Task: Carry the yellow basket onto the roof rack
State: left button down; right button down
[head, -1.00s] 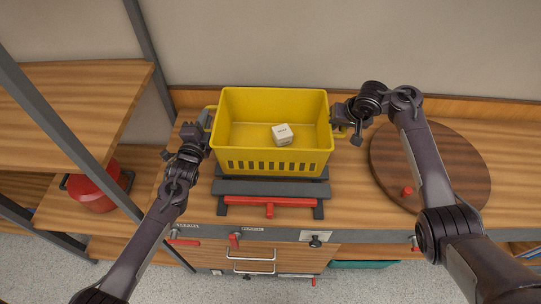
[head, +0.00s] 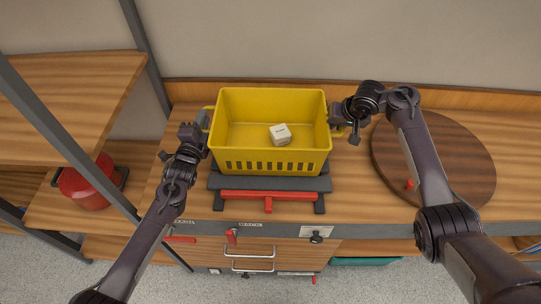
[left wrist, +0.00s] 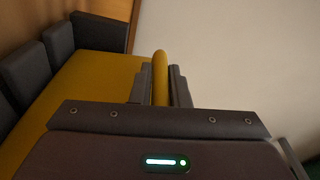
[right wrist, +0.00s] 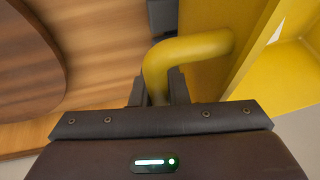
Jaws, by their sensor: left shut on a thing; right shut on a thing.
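The yellow basket (head: 272,160), upright with slotted sides, appears over the dark grey slatted rack (head: 230,184), probably the roof rack, which has a red bar at its front. The basket hides most of the rack, so I cannot tell whether they touch. My left gripper (head: 205,122) is shut on the basket's left handle; the handle (left wrist: 160,65) shows between its fingers in the left wrist view. My right gripper (head: 339,122) is shut on the right handle, a bent yellow bar (right wrist: 185,52) in the right wrist view. A white block (head: 281,134) lies inside the basket.
A round dark wooden board (head: 450,160) lies on the wooden counter (head: 185,200) at right. A shelf unit with dark posts (head: 70,140) stands at left, holding a red pot (head: 88,186). The wall is close behind the basket.

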pick_arm(q)
jog(key=shift+f, duration=0.4)
pick_arm(e)
jog(key=shift+f, duration=0.45)
pick_arm(q)
jog(key=c, duration=1.4)
grip_release()
jog(key=shift+s+r, duration=0.1)
jog(key=shift+r, duration=0.15)
pick_arm(e)
jog(key=c, duration=1.4)
grip_release()
jog(key=shift+s+r, duration=0.1)
jog(key=shift+r, duration=0.15)
pick_arm(q)
jog(key=shift+s, duration=0.1)
